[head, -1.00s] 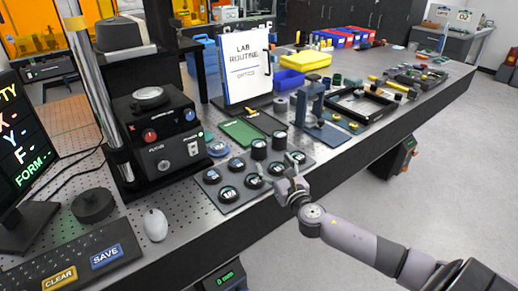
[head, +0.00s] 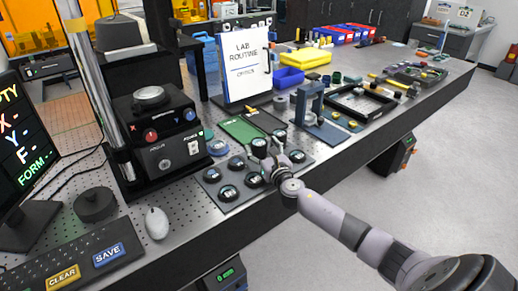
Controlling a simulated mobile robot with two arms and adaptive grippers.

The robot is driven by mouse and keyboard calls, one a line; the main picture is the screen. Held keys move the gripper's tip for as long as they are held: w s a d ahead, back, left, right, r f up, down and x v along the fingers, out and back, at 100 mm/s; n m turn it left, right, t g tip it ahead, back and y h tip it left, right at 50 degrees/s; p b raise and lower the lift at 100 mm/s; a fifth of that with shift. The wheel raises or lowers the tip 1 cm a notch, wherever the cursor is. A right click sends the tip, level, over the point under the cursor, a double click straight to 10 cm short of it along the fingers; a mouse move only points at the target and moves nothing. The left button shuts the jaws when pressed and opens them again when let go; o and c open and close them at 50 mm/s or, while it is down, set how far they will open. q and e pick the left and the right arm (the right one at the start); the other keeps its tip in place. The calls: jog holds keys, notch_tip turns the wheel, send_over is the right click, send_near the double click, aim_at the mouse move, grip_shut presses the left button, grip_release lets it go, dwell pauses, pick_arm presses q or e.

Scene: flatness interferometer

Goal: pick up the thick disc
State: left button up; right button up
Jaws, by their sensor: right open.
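Several dark round discs with pale tops sit on a dark mat (head: 226,207) near the table's front edge. Most are low. One disc (head: 259,147) stands taller and looks like the thick disc; a second tall one stands just behind and to its right, partly hidden. My right gripper (head: 268,160) is open, low over the mat at the near side of the tall disc, with its fingers close to it. I cannot tell whether they touch it. The gripper hides part of the mat and some discs. My left gripper is not in view.
A green pad (head: 242,131) and a blue-grey stand (head: 318,123) are behind the mat. A black instrument (head: 152,125) stands left, with a mouse (head: 157,223) and keyboard (head: 80,262) in front. A black tray (head: 361,103) lies to the right.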

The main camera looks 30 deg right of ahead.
jog(key=shift+r, duration=0.1)
jog(key=c, duration=1.5)
